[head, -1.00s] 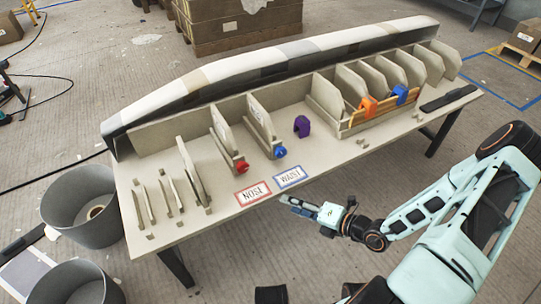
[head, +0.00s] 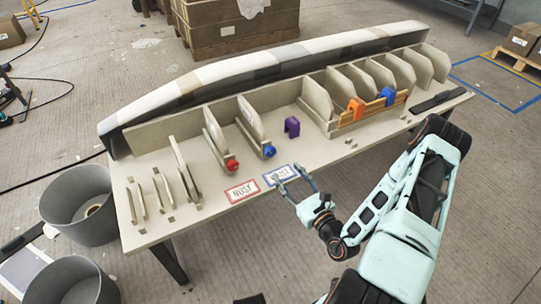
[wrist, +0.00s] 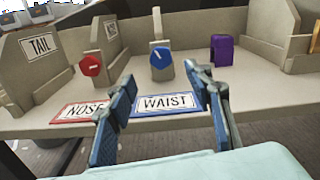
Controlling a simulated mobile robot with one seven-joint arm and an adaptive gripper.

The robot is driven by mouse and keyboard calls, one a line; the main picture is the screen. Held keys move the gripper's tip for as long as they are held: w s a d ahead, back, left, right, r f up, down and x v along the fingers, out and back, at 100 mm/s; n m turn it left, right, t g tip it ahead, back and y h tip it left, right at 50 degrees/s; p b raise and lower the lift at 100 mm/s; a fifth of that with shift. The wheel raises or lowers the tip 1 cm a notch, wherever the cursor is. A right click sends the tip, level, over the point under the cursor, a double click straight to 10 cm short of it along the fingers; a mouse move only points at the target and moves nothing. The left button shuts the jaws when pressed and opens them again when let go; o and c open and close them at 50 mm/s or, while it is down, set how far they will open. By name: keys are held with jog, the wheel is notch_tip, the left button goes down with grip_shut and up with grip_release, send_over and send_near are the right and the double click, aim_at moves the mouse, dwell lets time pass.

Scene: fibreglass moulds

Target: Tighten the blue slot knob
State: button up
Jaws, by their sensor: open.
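The blue slot knob (head: 269,151) sits at the front end of a slot between upright panels on the bench. It also shows in the wrist view (wrist: 162,60), with a white mark on its face, above the blue-framed WAIST card (wrist: 168,103). My gripper (head: 293,179) is open and empty at the bench's front edge, over the WAIST card and short of the knob. In the wrist view its two fingers (wrist: 158,85) stand apart below the knob, one on each side. A red knob (wrist: 90,65) is to the left, above the red-framed NOSE card (wrist: 80,112).
A purple clip (head: 292,127) stands on the bench right of the blue knob. Orange (head: 356,108) and blue (head: 388,96) clips sit on a wooden rack further right. Grey bins (head: 80,205) stand on the floor at left. The bench top just before the knob is clear.

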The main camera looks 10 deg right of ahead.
aim_at(272, 153)
jog(key=b+x, duration=0.2)
jog(key=x, duration=0.8)
jog(key=shift+w+a, duration=0.15)
jog(key=shift+w, duration=0.2)
jog(key=shift+c, duration=0.3)
jog(key=c, duration=1.1)
